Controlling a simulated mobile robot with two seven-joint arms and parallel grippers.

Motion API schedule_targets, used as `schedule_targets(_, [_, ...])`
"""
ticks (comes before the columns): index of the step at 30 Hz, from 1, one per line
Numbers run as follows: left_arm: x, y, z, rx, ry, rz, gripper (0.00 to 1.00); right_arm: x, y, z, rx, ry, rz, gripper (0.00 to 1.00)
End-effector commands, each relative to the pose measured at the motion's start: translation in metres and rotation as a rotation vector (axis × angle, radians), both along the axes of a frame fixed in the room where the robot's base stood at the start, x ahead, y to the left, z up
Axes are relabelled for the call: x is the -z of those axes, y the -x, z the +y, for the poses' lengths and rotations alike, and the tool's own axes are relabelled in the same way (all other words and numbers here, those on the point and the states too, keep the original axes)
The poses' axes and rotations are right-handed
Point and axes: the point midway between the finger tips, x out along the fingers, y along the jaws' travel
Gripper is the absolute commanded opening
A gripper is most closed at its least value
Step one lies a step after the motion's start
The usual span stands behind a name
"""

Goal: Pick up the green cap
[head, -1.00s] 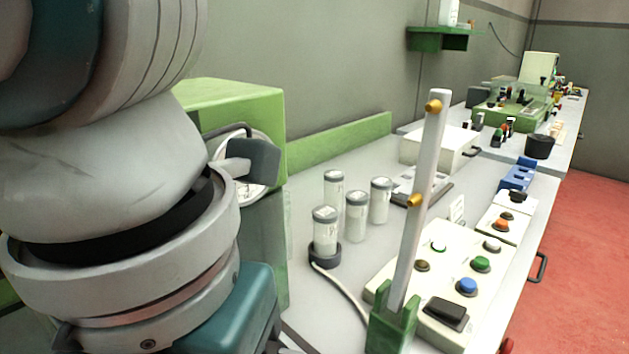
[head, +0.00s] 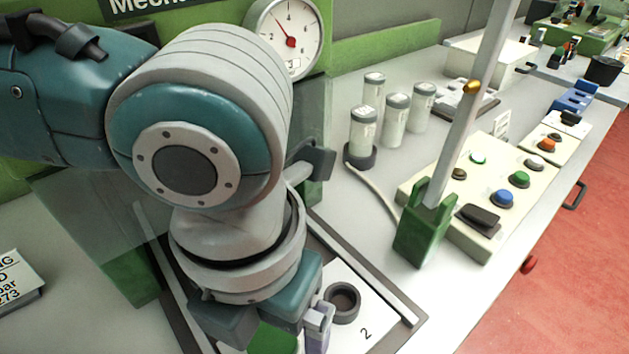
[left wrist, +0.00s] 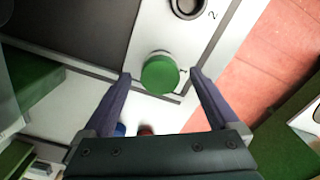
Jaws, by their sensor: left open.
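The green cap (left wrist: 159,75) is a round green disc on a white panel in the left wrist view. In the head view part of the green cap (head: 273,339) shows at the bottom edge, partly covered by my gripper. My left gripper (left wrist: 161,73) is open. In the left wrist view its two purple-grey fingers lie on either side of the cap, with gaps between. I cannot tell how far above the cap the fingertips are. My right gripper is in neither view.
A dark ring (head: 342,301) marked 2 sits beside the cap. A green-footed post (head: 423,232) and a button panel (head: 484,247) stand to the right. Several grey-lidded jars (head: 395,112) stand behind. A red floor (head: 575,260) lies past the table edge.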

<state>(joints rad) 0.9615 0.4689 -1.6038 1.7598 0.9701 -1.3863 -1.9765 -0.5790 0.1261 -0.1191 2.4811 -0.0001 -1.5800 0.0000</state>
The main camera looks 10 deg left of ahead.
Motion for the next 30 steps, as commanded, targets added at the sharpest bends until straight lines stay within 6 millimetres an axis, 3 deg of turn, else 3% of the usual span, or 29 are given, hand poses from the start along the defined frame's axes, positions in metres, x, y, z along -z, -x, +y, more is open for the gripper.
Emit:
schedule_targets(3, [-0.0004, 0.0000, -0.0001, 0.000, 0.000, 0.000, 0.94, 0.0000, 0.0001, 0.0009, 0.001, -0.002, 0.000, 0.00])
schedule_targets(26, [-0.0007, -0.0001, -0.0001, 0.000, 0.000, 0.000, 0.09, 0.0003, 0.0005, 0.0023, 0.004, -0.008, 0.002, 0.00])
schedule_targets(30, [-0.0007, -0.0001, -0.0001, 0.000, 0.000, 0.000, 0.07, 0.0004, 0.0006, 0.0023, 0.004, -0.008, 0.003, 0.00])
